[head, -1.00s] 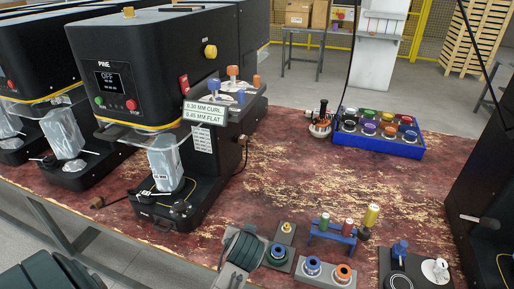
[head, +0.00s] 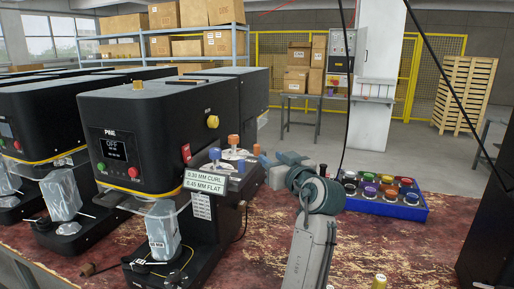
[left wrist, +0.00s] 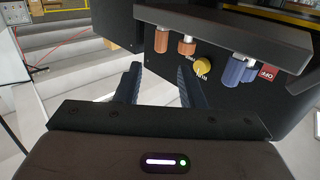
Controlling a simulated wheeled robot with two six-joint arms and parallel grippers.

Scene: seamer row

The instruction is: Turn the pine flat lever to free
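The black PINE machine (head: 150,130) stands left of centre in the head view, its screen reading OFF. A plate on its right side carries knobbed levers: blue knobs (head: 215,154) and orange knobs (head: 233,141). I cannot tell which is the flat lever. A sign (head: 203,183) reads 0.30 MM CURL and 0.45 MM FLAT. My left gripper (head: 268,163) is just right of the levers, pointing at them. In the left wrist view it (left wrist: 158,88) is open and empty, with orange knobs (left wrist: 187,45) and blue knobs (left wrist: 230,68) ahead and to the right. My right gripper is out of view.
A blue tray (head: 400,208) of several coloured reels sits to the right on the worn red table (head: 240,262). More black machines (head: 35,125) stand at left. A yellow knob (left wrist: 202,65) and a red label (left wrist: 268,73) are near the levers.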

